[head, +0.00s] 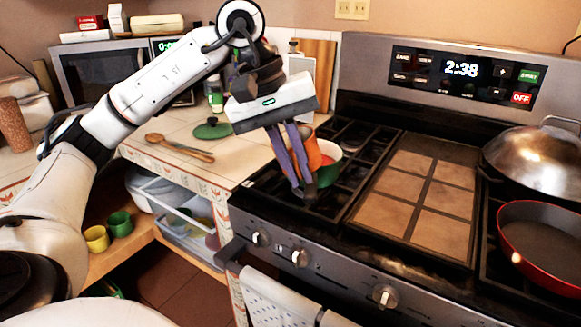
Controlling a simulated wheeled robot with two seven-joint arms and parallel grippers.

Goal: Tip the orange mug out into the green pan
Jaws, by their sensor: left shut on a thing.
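My left gripper (303,190) reaches down over the left burners of the stove, its fingers shut on the orange mug (310,151). The mug looks tilted and is partly hidden behind the fingers. The green pan (333,172) sits on the stove grate just behind and to the right of the mug. Its inside looks pale, with a reddish-orange patch in it. The mug overlaps the pan's left side in the head view; I cannot tell whether they touch. My right gripper is not in view.
A green lid (212,128) and wooden spoons (180,148) lie on the tiled counter at left. A griddle (420,190) fills the middle of the stove. A red pan (543,245) and a domed steel lid (535,160) stand at right. Yellow (96,239) and green (120,224) cups sit on a lower shelf.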

